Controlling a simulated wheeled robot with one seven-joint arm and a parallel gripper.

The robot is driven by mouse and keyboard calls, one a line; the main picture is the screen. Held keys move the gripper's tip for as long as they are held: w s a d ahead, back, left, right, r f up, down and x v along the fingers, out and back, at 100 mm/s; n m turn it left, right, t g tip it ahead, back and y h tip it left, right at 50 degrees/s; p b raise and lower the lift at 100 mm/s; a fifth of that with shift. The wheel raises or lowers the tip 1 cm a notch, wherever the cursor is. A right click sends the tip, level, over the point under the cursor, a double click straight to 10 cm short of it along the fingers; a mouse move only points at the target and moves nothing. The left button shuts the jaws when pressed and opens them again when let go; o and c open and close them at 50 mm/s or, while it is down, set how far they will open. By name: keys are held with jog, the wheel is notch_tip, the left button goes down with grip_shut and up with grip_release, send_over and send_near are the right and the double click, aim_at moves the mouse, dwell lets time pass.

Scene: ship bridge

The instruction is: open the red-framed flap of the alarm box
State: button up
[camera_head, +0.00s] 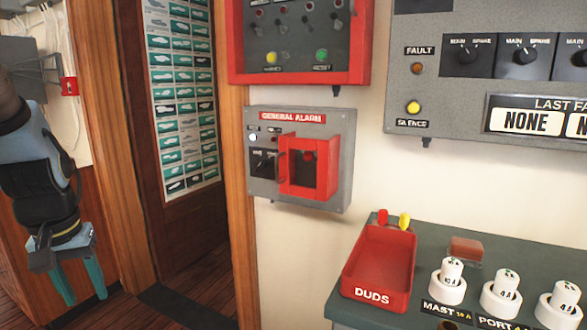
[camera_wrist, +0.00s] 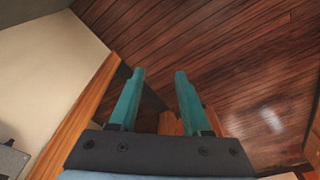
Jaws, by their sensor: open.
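The grey alarm box (camera_head: 336,150), labelled GENERAL ALARM, is mounted on the cream wall near the middle of the head view. Its red-framed flap (camera_head: 329,167) sits on the right part of its front, and a red button shows through the frame. Whether the flap is fully closed I cannot tell. My gripper (camera_head: 79,290) hangs at the far left of the head view, pointing down, well away from the box. Its two teal fingers are apart and empty, as the wrist view also shows (camera_wrist: 160,88).
A red-framed panel (camera_head: 362,55) is above the alarm box, and a large grey panel (camera_head: 420,112) is at upper right. A red DUDS tray (camera_head: 360,292) and several white fuses stand on the green cabinet (camera_head: 450,238) below right. A wooden door frame (camera_head: 240,215) stands between my gripper and the box.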

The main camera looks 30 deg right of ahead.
jog(key=w+d+r+m, duration=0.1)
jog(key=w+d+r, duration=0.1)
jog(key=d, duration=0.1)
jog(key=w+d+r+m+p, duration=0.1)
jog(key=w+d+r, duration=0.1)
jog(key=d, duration=0.1)
jog(key=w+d+r+m+h, duration=0.1)
jog(key=w+d+r+m, duration=0.1)
jog(key=d, duration=0.1)
jog(key=shift+d+r, duration=0.1)
jog(key=shift+r, duration=0.05)
jog(key=shift+c, duration=0.2)
jog(key=m+g+h+p, duration=0.2)
jog(key=m+h+p, duration=0.1)
jog(key=m, duration=1)
send_near(278, 160)
jog(key=p+x, duration=0.1)
jog(key=x, duration=0.2)
jog(key=p+x, duration=0.1)
jog(key=x, duration=0.3)
jog(key=p+x, duration=0.1)
jog(key=x, duration=0.3)
jog(key=shift+w, duration=0.25)
grip_shut()
